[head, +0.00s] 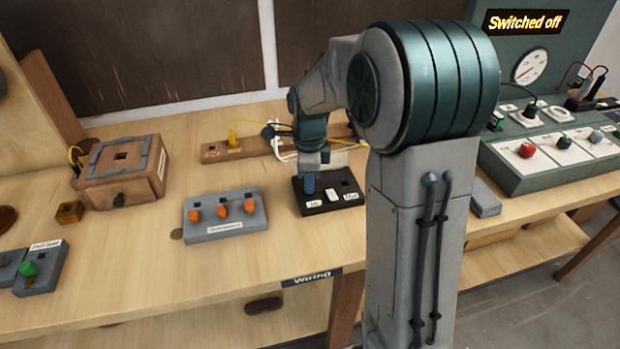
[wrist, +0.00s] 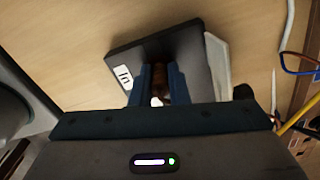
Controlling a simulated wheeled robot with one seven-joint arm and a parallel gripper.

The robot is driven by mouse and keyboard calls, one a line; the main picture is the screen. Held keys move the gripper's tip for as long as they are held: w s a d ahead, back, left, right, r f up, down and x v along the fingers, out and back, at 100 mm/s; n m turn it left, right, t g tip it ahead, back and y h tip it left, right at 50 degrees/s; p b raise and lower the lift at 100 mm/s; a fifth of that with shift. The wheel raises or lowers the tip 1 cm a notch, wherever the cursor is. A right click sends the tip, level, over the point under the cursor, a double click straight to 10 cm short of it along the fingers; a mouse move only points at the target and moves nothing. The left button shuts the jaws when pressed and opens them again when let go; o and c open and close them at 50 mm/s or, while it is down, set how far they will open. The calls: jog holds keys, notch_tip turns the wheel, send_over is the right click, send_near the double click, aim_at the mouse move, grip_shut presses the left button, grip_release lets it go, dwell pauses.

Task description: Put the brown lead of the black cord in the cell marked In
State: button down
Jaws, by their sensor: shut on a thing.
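The black terminal block (head: 327,207) lies on the bench with a white label (head: 314,204) reading In at its left and another label (head: 350,196) at its right. My gripper (head: 310,187) points down over the In side of the block. In the wrist view its two blue fingers (wrist: 161,85) are shut on a brown piece, the brown lead (wrist: 161,80), close to the block (wrist: 190,50) and beside the In label (wrist: 124,77). The fingers hide the In cell, so I cannot tell whether the lead's tip is inside. The black cord is not clearly traceable.
Blue and brown wire ends (wrist: 300,65) and a yellow wire (wrist: 298,122) lie at the right of the wrist view. A grey holder (head: 225,222) with orange connectors stands left of the block. The front bench between them is clear.

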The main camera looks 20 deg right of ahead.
jog(key=c, duration=1.3)
grip_release()
notch_tip(320, 180, up, 13)
jog(key=s+f+n+t, duration=0.1)
jog(key=s+n, duration=0.6)
jog(key=s+f+n+t+p, duration=0.1)
jog(key=s+f+n, duration=0.1)
jog(key=s+n, duration=0.4)
jog(key=s+f+n, duration=0.2)
jog(key=s+n, duration=0.5)
jog(key=shift+s+n+t, duration=0.3)
jog(key=shift+n+t, duration=0.1)
